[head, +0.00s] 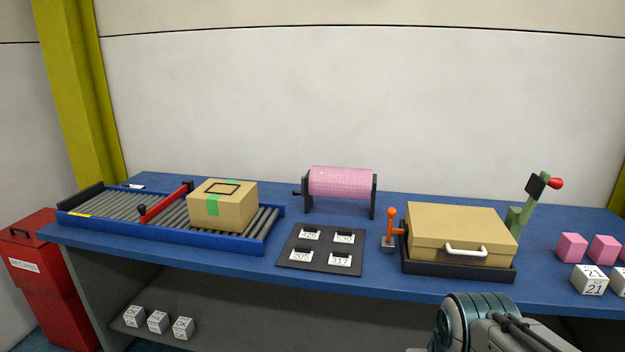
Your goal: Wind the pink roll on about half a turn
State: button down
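The pink roll (342,183) sits between two dark upright plates (374,196) at the back middle of the blue bench. A small dark knob or crank (297,193) sticks out from the left side of its stand. Part of my arm shows at the bottom right, in front of the bench. My gripper's fingers are not in the frame, and nothing shows touching the roll.
A roller conveyor with a red gate arm (166,203) and a cardboard box (222,206) stands left. A black board with numbered tags (320,250) lies in front of the roll. Right are an orange lever (391,225), a tan case (460,230), a red-knobbed lever (556,183) and cubes (588,279).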

aim_at(350, 182)
jog(key=u, duration=1.45)
jog(key=i, duration=1.7)
jog(key=z, duration=3.85)
jog(key=k, duration=1)
jog(key=u, duration=0.35)
